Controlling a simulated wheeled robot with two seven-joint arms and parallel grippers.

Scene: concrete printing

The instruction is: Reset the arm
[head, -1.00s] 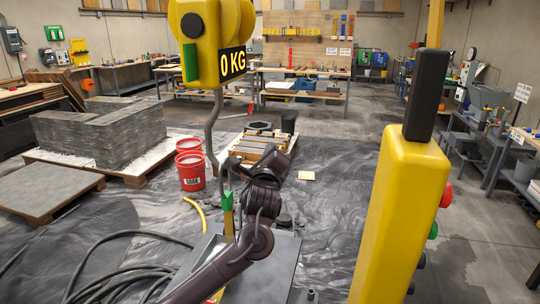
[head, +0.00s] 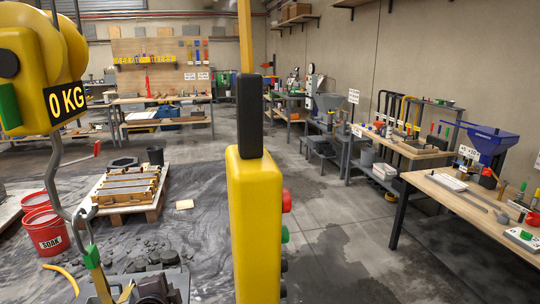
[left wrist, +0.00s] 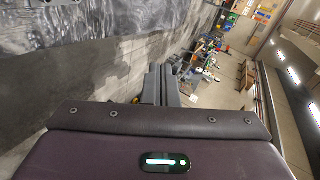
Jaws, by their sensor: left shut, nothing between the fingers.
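My left gripper (left wrist: 160,84) shows in the left wrist view as two dark grey fingers side by side, closed together with nothing between them. Beyond them are the floor and distant workbenches. In the head view only a dark purple piece of my left arm shows at the bottom edge, left of the middle, below the hoist hook; the fingers cannot be made out there. My right gripper is in neither view.
A yellow hoist (head: 28,50) reading 0 KG hangs at left with a hook (head: 55,185). A yellow button pendant (head: 254,220) stands close in the middle. Red buckets (head: 46,232) and a pallet (head: 127,195) lie beyond. A workbench (head: 470,212) is at right; floor between is clear.

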